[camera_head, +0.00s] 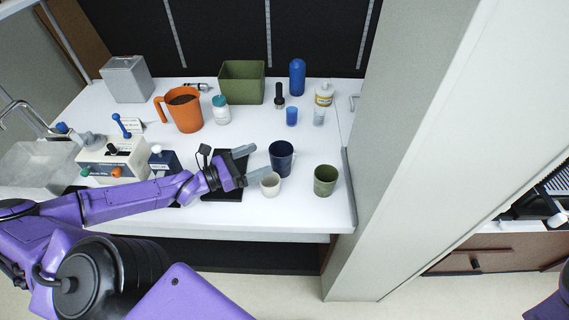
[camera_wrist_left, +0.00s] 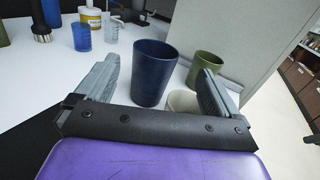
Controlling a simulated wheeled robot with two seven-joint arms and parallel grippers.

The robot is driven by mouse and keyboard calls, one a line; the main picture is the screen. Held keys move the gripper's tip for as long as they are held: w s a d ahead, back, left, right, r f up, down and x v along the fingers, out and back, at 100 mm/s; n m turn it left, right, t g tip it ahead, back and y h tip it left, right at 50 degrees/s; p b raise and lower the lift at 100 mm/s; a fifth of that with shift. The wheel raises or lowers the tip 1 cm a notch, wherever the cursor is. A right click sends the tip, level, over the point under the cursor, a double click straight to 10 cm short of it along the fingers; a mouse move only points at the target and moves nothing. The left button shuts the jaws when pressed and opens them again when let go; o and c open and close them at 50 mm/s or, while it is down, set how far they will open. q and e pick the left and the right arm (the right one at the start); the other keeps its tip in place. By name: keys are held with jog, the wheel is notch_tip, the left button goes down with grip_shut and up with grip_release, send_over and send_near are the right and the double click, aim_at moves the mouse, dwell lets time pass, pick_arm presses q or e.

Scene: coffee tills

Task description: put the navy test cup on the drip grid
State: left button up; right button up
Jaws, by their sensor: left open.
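The navy test cup (camera_head: 281,156) stands upright on the white counter. In the left wrist view the navy cup (camera_wrist_left: 153,76) shows between and beyond the fingers. My left gripper (camera_head: 261,160) is open and empty, its fingers pointing at the cup from the left; I see no grip on it. A black flat pad (camera_head: 222,194) lies under my left gripper, partly hidden by it; it may be the drip grid, but I cannot make out its surface. My right gripper is not in view.
A cream cup (camera_head: 271,186) stands close by my near finger, and a green cup (camera_head: 325,180) to the right. An orange jug (camera_head: 183,110), a white jar (camera_head: 221,110), a green bin (camera_head: 242,82) and a small blue cup (camera_head: 292,116) stand behind. A grey wall panel (camera_head: 400,150) bounds the right.

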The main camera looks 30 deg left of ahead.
aim_at(271, 154)
pick_arm(q)
jog(key=b+x, duration=0.1)
jog(key=x, duration=0.3)
jog(key=b+x, duration=0.3)
jog(key=x, duration=0.1)
jog(key=shift+w+a+f, duration=0.1)
jog(key=shift+a+f, duration=0.15)
jog(key=shift+w+d+r+b, duration=0.15)
jog(key=shift+w+d+b, duration=0.15)
jog(key=shift+w+b, duration=0.15)
jog(key=c, duration=1.5)
